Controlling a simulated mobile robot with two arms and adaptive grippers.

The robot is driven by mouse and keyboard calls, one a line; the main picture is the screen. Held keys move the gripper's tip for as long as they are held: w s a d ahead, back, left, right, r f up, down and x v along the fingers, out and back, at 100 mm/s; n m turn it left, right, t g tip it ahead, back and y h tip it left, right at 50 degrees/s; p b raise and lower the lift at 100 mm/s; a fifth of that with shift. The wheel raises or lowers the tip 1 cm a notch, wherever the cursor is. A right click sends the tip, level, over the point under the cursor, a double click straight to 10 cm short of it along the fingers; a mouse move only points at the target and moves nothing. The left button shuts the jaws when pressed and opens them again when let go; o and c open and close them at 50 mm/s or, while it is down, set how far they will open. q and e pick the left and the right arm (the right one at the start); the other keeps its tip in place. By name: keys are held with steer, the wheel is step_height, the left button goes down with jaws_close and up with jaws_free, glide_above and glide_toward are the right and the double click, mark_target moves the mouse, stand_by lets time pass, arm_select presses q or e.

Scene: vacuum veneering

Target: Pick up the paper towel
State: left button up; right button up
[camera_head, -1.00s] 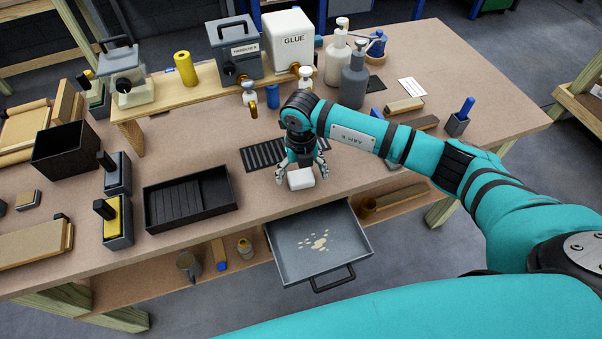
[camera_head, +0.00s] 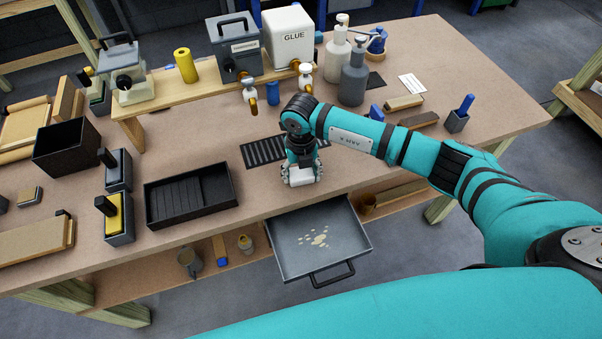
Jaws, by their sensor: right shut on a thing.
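The paper towel (camera_head: 301,177) is a small white folded pad on the workbench top, just behind the open drawer. My right gripper (camera_head: 300,180) points down over it with its fingers closed on its sides. The fingers and wrist cover most of the pad, and it is at or very near the bench surface; I cannot tell whether it is lifted. My left gripper does not show.
The grey drawer (camera_head: 285,262) hangs open below the bench edge, with pale chips in it. A black slotted grate (camera_head: 262,151) lies behind the gripper. A black tray (camera_head: 190,197) is to the left. Dispensers and a glue container (camera_head: 289,42) stand at the back.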

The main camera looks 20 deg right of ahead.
mark_target(305, 173)
steer(key=shift+r, duration=0.15)
steer(key=shift+r+b, duration=0.6)
steer(key=shift+s+d+r+b, duration=0.15)
steer(key=shift+d+r+b, duration=0.15)
steer(key=shift+r, duration=0.15)
steer(key=shift+s+d+r+b, duration=0.15)
steer(key=shift+r+b, duration=0.15)
steer(key=shift+r, duration=0.15)
steer(key=s+d+r+b, duration=0.1)
steer(key=s+d+b, duration=0.3)
steer(key=s+d, duration=0.6)
steer(key=shift+s+d+r+b, duration=0.25)
steer(key=shift+s+r+b, duration=0.1)
steer(key=shift+s, duration=0.05)
